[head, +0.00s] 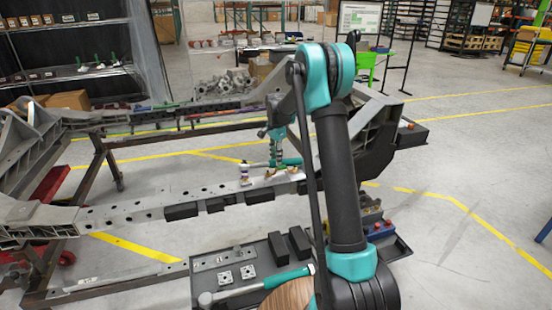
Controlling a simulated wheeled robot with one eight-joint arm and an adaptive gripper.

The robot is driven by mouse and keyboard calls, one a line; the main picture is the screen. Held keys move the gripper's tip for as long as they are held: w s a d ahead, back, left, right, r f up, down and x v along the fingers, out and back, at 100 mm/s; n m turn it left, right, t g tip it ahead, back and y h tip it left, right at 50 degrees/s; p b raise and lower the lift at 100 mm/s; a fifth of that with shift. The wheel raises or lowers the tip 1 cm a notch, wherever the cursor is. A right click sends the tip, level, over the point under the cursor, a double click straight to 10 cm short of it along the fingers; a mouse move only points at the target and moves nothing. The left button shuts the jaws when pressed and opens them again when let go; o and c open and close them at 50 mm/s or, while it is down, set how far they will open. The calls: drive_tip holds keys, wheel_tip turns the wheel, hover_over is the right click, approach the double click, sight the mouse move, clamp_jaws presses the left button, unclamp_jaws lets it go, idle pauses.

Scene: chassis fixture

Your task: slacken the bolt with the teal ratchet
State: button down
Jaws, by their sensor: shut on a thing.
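My gripper (277,163) is small in the head view, pointing down over the right part of the chassis rail (140,213). It is shut on a teal-handled tool, taken to be the teal ratchet (292,162), whose handle sticks out to the right just above the rail. Small brass-coloured fittings (270,173) sit on the rail directly below the gripper. I cannot tell which is the bolt, or whether the ratchet's head is seated on it. My own arm covers the area to the right.
A dark tray (225,260) in front holds another teal-handled tool (262,286), black blocks (299,241) and square metal plates (225,278). A small white bottle (244,173) stands on the rail left of the gripper. Black blocks (181,211) line the rail's near side.

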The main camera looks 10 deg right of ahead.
drive_tip(key=shift+r, duration=0.25)
drive_tip(key=shift+s+r, duration=0.1)
drive_tip(key=shift+r, duration=2.4)
drive_tip(key=shift+r, duration=0.15)
